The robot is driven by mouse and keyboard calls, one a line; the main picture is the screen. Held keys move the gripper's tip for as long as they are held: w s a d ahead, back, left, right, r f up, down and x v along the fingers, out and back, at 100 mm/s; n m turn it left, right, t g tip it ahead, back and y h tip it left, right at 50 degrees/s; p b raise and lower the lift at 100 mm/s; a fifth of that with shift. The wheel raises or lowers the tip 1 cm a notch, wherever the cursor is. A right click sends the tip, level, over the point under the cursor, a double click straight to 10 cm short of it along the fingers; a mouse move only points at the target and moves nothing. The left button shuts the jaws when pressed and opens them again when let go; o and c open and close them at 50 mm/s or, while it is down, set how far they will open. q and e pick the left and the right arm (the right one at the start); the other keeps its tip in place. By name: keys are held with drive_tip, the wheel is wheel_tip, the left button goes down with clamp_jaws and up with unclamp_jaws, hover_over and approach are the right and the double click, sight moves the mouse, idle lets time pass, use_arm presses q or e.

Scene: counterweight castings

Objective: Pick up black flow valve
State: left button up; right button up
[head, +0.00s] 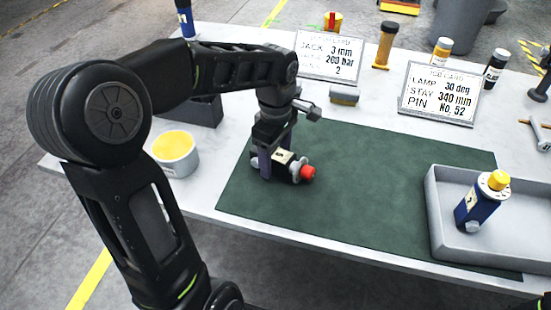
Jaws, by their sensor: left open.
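The black flow valve (288,172) lies on the green mat (360,190), with a pale label on its body and a red knob at its right end. My left gripper (273,160) is down over the valve from above, its fingers at the valve's body. It is open; I cannot tell whether a finger touches the valve. The gripper hides part of the valve's left end.
A grey tray (437,214) at the right holds a blue valve (474,209) with a yellow knob. A yellow-topped tub (177,155) stands left of the mat. The mat's middle is clear.

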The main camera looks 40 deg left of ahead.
use_arm(q)
drive_tip(key=shift+c, duration=0.6)
clamp_jaws()
idle(0.4)
